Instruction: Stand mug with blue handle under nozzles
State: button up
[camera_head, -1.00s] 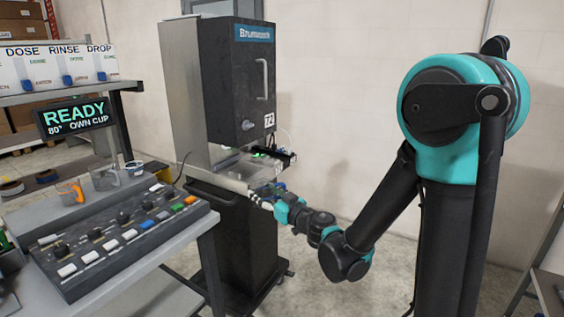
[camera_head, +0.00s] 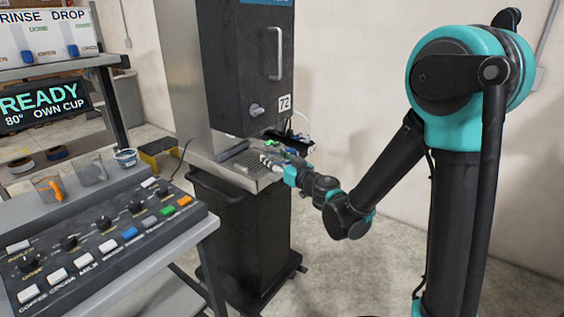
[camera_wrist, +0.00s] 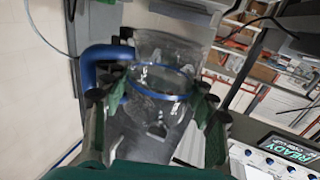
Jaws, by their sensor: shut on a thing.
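My gripper (camera_wrist: 158,108) is shut on a clear mug (camera_wrist: 150,118) with a blue handle (camera_wrist: 95,66) and a blue ring, seen in the wrist view. The handle sticks out to the left. In the head view my gripper (camera_head: 277,164) is at the right part of the grey drip tray (camera_head: 238,176), below the black dispenser (camera_head: 240,80). The mug is too small there to make out, and I cannot tell whether it touches the tray. The nozzles are not clearly visible in the head view.
A control console (camera_head: 110,240) with several buttons and knobs stands at the left. Beside it are a clear mug with an orange handle (camera_head: 52,188), another clear mug (camera_head: 92,172) and a small cup with a blue rim (camera_head: 126,158). The floor at the right is clear.

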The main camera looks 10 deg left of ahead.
jog(key=x, duration=0.4)
jog(key=s+x, duration=0.1)
jog(key=x, duration=0.3)
jog(key=a+x, duration=0.1)
jog(key=x, duration=0.3)
jog(key=shift+a+f, duration=0.35)
jog(key=shift+f, duration=1)
jog(key=shift+f, duration=0.55)
jog(key=o, duration=1.5)
jog(key=shift+d, duration=0.1)
